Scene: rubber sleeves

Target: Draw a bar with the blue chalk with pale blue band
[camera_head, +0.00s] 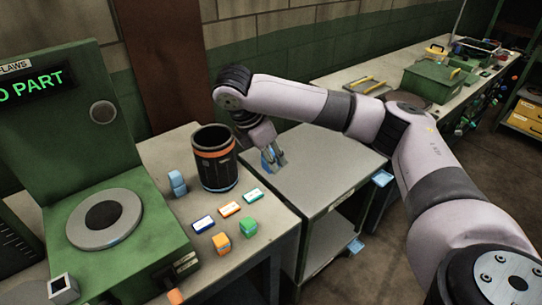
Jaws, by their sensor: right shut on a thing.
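My right gripper (276,162) reaches in from the right and points down over the near-left part of the grey cart top (325,175). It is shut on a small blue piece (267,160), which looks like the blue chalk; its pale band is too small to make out. The piece is at or just above the cart surface; I cannot tell whether it touches. No drawn mark shows on the visible cart top. My left gripper is out of view.
A green machine (110,170) stands at left.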

